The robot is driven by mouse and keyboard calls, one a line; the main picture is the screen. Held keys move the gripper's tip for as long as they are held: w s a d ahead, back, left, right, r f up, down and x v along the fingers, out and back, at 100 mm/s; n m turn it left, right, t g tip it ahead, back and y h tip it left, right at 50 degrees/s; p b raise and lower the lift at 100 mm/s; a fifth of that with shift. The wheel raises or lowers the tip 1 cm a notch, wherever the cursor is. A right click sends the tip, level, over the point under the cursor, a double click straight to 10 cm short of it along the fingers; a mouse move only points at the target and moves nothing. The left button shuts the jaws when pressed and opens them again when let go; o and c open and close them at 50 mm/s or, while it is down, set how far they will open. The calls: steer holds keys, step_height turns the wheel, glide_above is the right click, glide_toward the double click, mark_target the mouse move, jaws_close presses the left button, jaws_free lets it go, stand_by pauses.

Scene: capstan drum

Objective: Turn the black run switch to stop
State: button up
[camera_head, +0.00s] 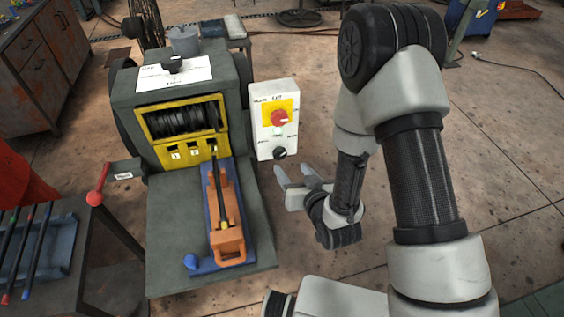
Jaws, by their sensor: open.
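The white control box (263,140) stands at the right side of the green capstan machine. A small black switch (280,153), which looks like the run switch, sits low on its front face. Small lettering shows just above it, too small to read surely, and I cannot tell which way the switch points. My gripper (294,172) is open and empty. Its pale fingers are just below and right of the black switch in the picture; I see no clear contact.
A red knob (279,118) on a yellow plate sits above the switch. The machine (128,100) carries a top dial (172,66), a rope drum (185,118) and an orange-handled tool (228,238). A red-knobbed lever (95,198) is at left. Open floor lies right.

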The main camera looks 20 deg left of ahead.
mark_target(281, 155)
steer(key=x, duration=1)
steer(key=shift+w+p, duration=0.1)
steer(key=shift+p, duration=0.25)
steer(key=c, duration=1.1)
